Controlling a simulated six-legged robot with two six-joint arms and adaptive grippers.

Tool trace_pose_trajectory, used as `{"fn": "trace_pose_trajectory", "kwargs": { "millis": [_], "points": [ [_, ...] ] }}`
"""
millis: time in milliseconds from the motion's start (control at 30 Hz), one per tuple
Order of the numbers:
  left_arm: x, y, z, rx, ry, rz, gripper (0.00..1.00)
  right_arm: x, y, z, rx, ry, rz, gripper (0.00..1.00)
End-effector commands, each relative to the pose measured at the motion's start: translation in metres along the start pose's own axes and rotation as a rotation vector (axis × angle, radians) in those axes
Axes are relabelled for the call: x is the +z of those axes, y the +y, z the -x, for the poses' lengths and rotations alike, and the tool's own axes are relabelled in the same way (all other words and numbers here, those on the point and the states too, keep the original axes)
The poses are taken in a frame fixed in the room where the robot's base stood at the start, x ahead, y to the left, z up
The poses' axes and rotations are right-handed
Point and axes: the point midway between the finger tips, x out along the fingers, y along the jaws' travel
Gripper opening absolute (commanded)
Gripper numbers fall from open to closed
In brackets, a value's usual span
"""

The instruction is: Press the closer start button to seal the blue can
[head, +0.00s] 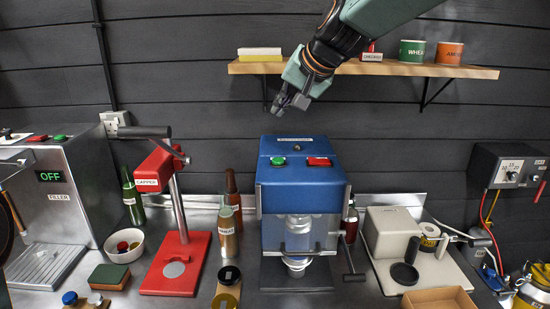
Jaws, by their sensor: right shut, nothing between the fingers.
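The closer (303,190) is a blue machine with a clear front guard, standing on the steel counter in the middle. A green button (277,161) and a red button (318,162) sit on its sloped top. Behind the guard I see pale, silvery round parts; I cannot make out a blue can for sure. My right gripper (288,103) comes down from the upper right, shut and empty. It shows above the closer's top in the picture, apart from both buttons. My left gripper is not in view.
A red capper (172,270) and a filler (70,195) stand to the left. A pale scale-like unit (392,232) stands to the right. A wall shelf (400,69) with cups runs behind my right arm. The air above the closer's buttons looks clear.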

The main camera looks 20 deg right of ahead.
Motion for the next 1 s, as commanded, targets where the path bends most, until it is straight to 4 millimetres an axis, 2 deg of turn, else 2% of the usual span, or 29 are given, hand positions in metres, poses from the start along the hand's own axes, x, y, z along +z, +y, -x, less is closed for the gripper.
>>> {"fn": "trace_pose_trajectory", "kwargs": {
  "millis": [267, 433, 1000],
  "points": [
    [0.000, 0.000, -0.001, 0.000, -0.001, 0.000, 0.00, 0.003, 0.002, 0.000, 0.001, -0.001, 0.000, 0.00],
    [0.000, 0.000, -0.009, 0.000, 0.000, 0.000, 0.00, 0.007, 0.005, -0.006, 0.001, -0.001, 0.000, 0.00],
    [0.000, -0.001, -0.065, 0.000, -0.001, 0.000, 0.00, 0.035, 0.033, -0.050, 0.002, -0.001, 0.000, 0.00]
  ]
}}
